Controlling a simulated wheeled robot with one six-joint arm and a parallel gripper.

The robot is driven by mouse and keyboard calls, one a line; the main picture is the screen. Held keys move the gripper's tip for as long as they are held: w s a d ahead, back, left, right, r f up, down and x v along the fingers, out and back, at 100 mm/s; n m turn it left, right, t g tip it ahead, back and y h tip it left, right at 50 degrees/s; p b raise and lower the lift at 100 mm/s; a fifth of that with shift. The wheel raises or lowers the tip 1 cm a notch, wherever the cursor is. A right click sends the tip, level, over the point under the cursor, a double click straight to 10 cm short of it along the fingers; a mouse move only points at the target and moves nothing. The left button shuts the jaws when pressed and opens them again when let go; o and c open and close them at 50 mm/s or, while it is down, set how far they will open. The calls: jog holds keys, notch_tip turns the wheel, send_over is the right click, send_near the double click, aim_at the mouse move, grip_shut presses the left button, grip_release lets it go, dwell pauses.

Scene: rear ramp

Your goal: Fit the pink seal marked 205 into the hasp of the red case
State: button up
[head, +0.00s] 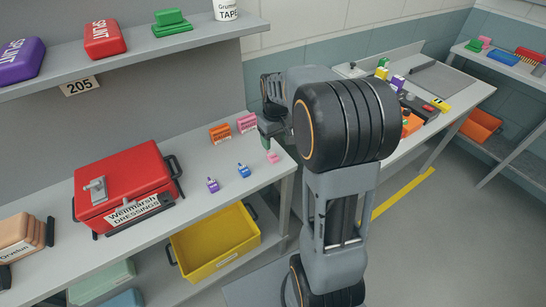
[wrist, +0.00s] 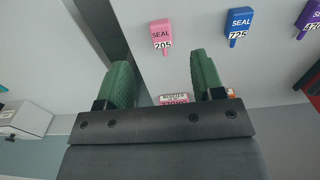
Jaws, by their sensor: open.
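The pink seal (wrist: 161,34) marked 205 lies on the grey shelf in the wrist view, just beyond my gripper (wrist: 155,72). In the head view the seal (head: 273,157) is near the shelf's right end. My gripper (head: 270,137) is open with green fingers, and nothing is between the fingertips. The seal is apart from them. The red case (head: 132,175), labelled Wellmarsh Dressings, stands on the same shelf to the left, with a grey hasp (head: 96,188) on its front left.
A blue seal (head: 243,170) marked 725 and a purple seal (head: 212,185) lie left of the pink seal. Orange and pink boxes (head: 246,123) stand behind. A yellow bin (head: 215,242) sits below. Bare shelf lies between the case and the seals.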

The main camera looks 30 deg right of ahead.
aim_at(275, 159)
jog(key=shift+w+f+p, duration=0.1)
jog(key=shift+f+p, duration=0.35)
jog(key=shift+f, duration=3.95)
jog(key=shift+c, duration=0.3)
jog(key=c, duration=0.9)
